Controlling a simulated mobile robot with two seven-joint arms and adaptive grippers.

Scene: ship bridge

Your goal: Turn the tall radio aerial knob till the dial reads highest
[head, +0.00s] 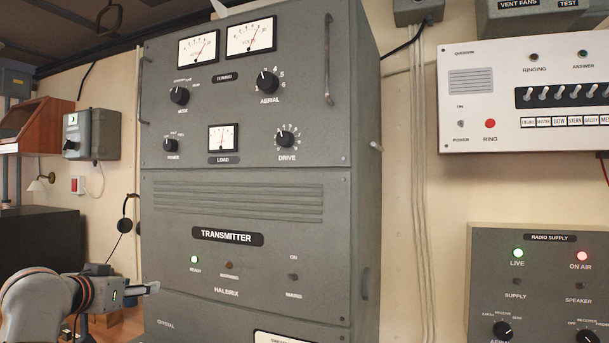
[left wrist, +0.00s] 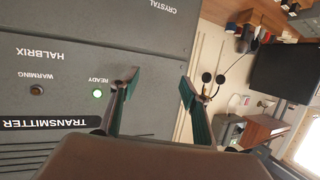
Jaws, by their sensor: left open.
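The tall grey transmitter cabinet (head: 240,270) stands in the middle of the head view. Its black aerial knob (head: 268,82) is on the upper panel, ringed by numbers, with nothing touching it. A left meter (head: 198,50) and a right meter (head: 250,38) sit above it; their fine scales are too small to read surely. A small load meter (head: 223,138) is lower down. My left gripper (head: 150,288) is low at the cabinet's left edge, far below the knob. In the left wrist view its fingers (left wrist: 158,85) are apart and empty. My right gripper is out of view.
Other knobs stand close by: mode (head: 179,95), drive (head: 285,139) and power (head: 171,145). Two upright handles flank the upper panel, the right one (head: 328,60) close to the aerial knob. A green ready lamp (head: 194,259) is lit, also in the left wrist view (left wrist: 97,94).

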